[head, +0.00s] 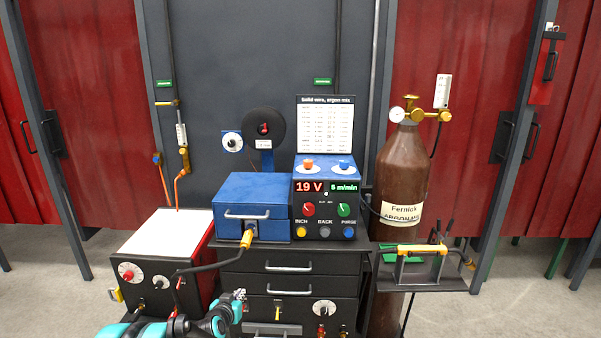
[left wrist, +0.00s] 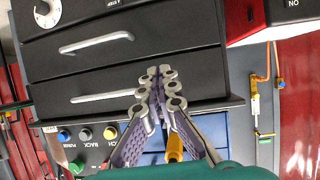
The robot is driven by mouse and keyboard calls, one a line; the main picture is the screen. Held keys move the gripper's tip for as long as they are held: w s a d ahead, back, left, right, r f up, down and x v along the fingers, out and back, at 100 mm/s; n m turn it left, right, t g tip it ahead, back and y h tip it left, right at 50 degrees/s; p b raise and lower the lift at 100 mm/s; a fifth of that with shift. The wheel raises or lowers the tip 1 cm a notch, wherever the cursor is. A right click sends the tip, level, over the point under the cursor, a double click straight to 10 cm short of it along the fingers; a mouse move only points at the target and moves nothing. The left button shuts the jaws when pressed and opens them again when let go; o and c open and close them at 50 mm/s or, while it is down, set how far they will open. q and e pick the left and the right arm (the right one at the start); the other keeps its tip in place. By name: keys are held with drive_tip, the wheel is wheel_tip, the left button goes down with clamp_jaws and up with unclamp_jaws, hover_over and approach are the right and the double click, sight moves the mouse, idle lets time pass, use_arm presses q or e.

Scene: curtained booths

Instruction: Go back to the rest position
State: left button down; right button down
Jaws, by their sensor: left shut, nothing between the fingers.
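My left gripper (head: 240,295) is in front of the dark drawer cabinet (head: 260,256), low and left of the middle in the head view. In the left wrist view my left gripper (left wrist: 160,75) has its fingers together and nothing between them. A yellow connector (left wrist: 174,147) shows beside and behind its fingers there; in the head view that yellow connector (head: 247,238) is plugged into the front of the blue box (head: 265,190). My right gripper is not in view.
A red box with knobs (head: 180,268) stands to the left. The blue control panel (head: 325,200) reads 19 V. A brown gas bottle (head: 402,165) and a side shelf with a yellow torch (head: 415,249) stand to the right. Grey floor is clear at both sides.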

use_arm(q)
drive_tip(key=s+d+r+g, duration=0.2)
drive_tip(key=s+r, duration=0.4)
drive_tip(key=s, duration=0.4)
drive_tip(key=s+d+r+g, duration=0.1)
drive_tip(key=s+d+r, duration=0.1)
drive_tip(key=s+r, duration=0.55)
drive_tip(key=s+f+g, duration=0.1)
drive_tip(key=s+f, duration=0.1)
drive_tip(key=s, duration=0.9)
drive_tip(key=s+a+f+n+g+y, duration=0.1)
drive_tip(key=s+g, duration=0.1)
drive_tip(key=s, duration=1)
drive_tip(key=shift+s+a+f, duration=0.2)
drive_tip(key=shift+f, duration=0.2)
